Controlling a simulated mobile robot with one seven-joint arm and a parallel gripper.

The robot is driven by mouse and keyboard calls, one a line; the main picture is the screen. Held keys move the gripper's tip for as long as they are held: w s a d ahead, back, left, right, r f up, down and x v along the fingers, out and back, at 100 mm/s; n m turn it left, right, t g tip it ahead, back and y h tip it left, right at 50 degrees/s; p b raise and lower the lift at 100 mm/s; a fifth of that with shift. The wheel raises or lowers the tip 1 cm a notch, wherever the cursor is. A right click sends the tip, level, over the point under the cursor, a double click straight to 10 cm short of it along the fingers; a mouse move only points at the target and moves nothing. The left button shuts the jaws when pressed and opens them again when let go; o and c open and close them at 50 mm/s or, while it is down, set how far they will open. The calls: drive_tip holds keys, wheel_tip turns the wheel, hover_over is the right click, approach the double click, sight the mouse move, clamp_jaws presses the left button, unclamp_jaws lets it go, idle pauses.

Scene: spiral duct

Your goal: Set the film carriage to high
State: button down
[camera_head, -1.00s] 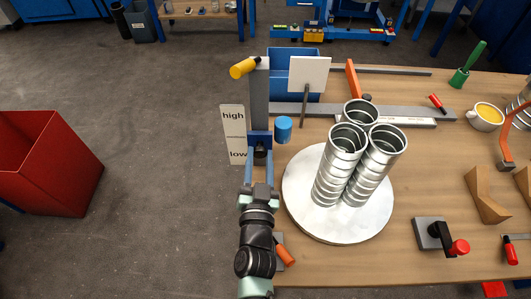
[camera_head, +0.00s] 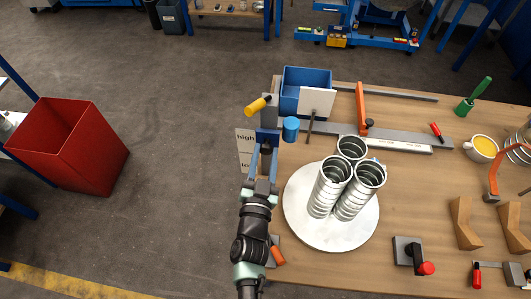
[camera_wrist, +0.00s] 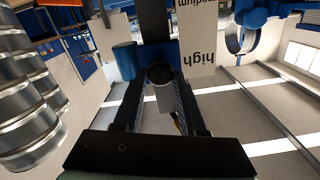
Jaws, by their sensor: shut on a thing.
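The film carriage (camera_head: 267,136) is a blue block on an upright grey mast, with a blue roll (camera_head: 291,129) at its right. In the wrist view, "high" and part of "medium" show on the plate (camera_wrist: 197,35). My gripper (camera_head: 264,152) is shut on the carriage's dark round knob (camera_wrist: 160,73), between the fingers in the wrist view. The carriage is close below the mast's top, near the "high" mark.
Shiny spiral ducts (camera_head: 329,187) stand on a round white turntable (camera_head: 310,236) to the right of my arm. A blue bin (camera_head: 306,78) and white panel (camera_head: 317,102) are behind the mast. A red bin (camera_head: 65,145) stands on the floor at left.

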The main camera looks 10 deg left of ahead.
drive_tip(key=shift+w+r, duration=0.15)
drive_tip(key=shift+r, duration=0.3)
drive_tip(key=c, duration=0.7)
unclamp_jaws()
drive_tip(key=shift+o, duration=1.2)
drive_tip(key=shift+f, duration=0.2)
drive_tip(key=shift+s, duration=0.2)
drive_tip(key=s+b, duration=0.1)
drive_tip(key=s, duration=1.2)
drive_tip(key=shift+w, duration=0.1)
